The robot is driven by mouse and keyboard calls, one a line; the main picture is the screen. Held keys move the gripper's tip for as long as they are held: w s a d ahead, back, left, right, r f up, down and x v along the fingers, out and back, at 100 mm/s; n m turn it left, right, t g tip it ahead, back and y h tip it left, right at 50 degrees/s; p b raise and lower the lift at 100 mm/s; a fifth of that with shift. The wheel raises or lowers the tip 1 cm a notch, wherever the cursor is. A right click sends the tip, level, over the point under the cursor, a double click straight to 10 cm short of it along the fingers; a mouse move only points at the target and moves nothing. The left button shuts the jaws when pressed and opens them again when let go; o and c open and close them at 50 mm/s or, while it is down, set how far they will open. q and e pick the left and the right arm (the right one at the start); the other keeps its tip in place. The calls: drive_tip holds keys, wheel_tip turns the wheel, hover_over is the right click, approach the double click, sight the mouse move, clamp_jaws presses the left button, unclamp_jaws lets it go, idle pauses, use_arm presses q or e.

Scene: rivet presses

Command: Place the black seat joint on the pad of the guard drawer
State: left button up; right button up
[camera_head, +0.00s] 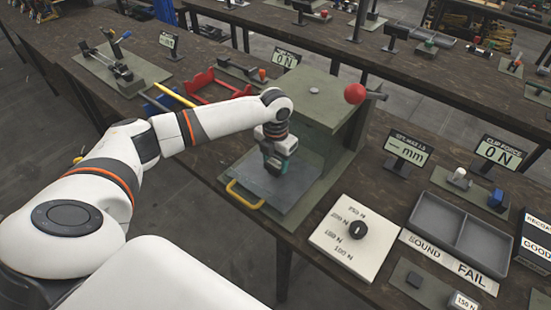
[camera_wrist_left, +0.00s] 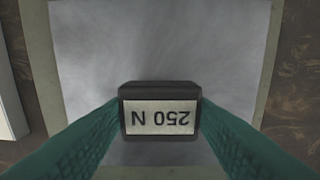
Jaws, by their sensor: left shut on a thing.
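My left gripper (camera_head: 275,168) is shut on a black block with a light label reading 250 N, upside down in the left wrist view (camera_wrist_left: 160,110). The green fingers press on its two sides. I cannot tell whether this is the seat joint. In the head view the gripper hides most of the block. The gripper points down over the grey pad (camera_head: 262,192) of the pulled-out guard drawer, which has a yellow handle (camera_head: 240,194). In the left wrist view the pad (camera_wrist_left: 160,45) lies bare behind the block. Whether the block touches it is unclear. My right gripper is out of view.
A press housing (camera_head: 315,92) with a red ball lever (camera_head: 355,93) stands behind the drawer. A white dial board (camera_head: 335,262) lies to its right. Further right are a grey two-part tray (camera_head: 468,222) and signs. A red rack (camera_head: 212,82) stands behind my left arm.

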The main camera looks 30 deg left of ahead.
sight(276, 163)
use_arm(q)
drive_tip(key=shift+f, duration=0.25)
drive_tip(key=o, duration=1)
drive_tip(key=shift+c, duration=0.2)
wheel_tip(276, 163, up, 12)
drive_tip(key=b, duration=0.2)
drive_tip(key=shift+r, duration=0.15)
